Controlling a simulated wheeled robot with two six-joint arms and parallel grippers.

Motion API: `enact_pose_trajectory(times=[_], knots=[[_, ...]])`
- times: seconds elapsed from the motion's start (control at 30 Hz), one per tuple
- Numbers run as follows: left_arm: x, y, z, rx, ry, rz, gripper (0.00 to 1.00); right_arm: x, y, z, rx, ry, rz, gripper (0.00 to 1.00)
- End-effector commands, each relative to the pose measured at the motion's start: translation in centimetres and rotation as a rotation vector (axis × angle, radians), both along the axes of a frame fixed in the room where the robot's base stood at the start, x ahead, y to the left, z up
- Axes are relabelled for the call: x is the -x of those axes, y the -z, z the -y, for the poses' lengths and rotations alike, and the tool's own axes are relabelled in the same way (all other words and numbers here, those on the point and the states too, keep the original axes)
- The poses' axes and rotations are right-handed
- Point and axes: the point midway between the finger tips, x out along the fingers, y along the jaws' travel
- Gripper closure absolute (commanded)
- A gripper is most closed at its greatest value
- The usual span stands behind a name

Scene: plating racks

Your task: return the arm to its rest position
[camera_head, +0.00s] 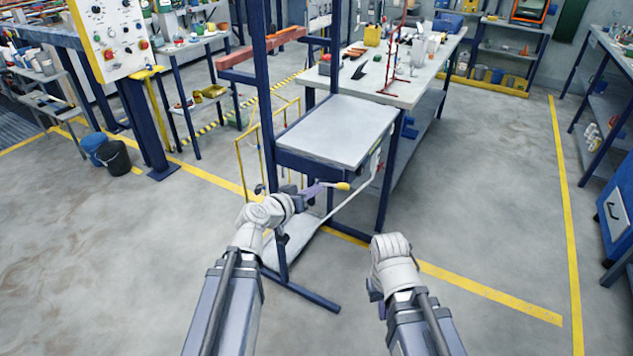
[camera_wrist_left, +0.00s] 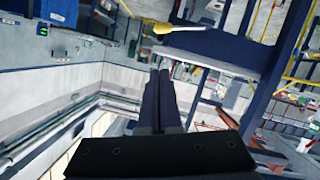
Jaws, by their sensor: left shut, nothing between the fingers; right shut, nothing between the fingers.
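My left arm comes in from the lower left in the head view. Its gripper (camera_head: 312,193) is in front of the small blue-framed table, near a yellow-tipped lever. In the left wrist view the two dark fingers of my left gripper (camera_wrist_left: 161,75) lie together with nothing between them. My right arm comes in at the lower middle of the head view, its white wrist (camera_head: 395,262) over the floor. The fingers of the right gripper are mostly hidden by its own wrist and arm, so its jaws cannot be seen clearly.
The small table (camera_head: 338,130) with a grey top stands just ahead, with a blue post (camera_head: 264,100) at its left. A yellow-tipped lever (camera_head: 343,186) sticks out near my left gripper. A long workbench (camera_head: 410,92) is behind. The floor to the right is clear.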

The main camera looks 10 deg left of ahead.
Motion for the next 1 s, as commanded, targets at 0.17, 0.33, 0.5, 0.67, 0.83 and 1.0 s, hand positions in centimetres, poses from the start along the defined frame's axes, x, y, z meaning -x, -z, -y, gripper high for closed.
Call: enact_pose_trajectory(times=[0.17, 0.33, 0.5, 0.67, 0.83, 1.0], knots=[[0.2, -0.1, 0.5, -0.004, 0.016, -0.012, 1.00, 0.0, -0.3, 0.0, 0.000, 0.000, 0.000, 1.00], [2.9, 0.8, 6.6, -0.075, 0.184, -0.184, 1.00, 0.0, -3.2, 0.0, 0.000, 0.000, 0.000, 1.00], [10.2, 3.7, 12.6, -0.278, 0.370, -0.569, 1.00, 0.0, -7.3, 0.0, 0.000, 0.000, 0.000, 1.00], [16.6, 4.6, 12.7, -0.511, 0.359, -0.886, 1.00, 0.0, -10.2, 0.0, 0.000, 0.001, 0.000, 1.00], [20.3, 3.8, 11.0, -0.691, 0.252, -1.073, 1.00, 0.0, -11.8, 0.0, 0.000, 0.001, 0.000, 1.00], [21.5, 3.3, 10.0, -0.759, 0.189, -1.132, 1.00, 0.0, -12.1, 0.0, 0.000, 0.001, 0.000, 1.00]])
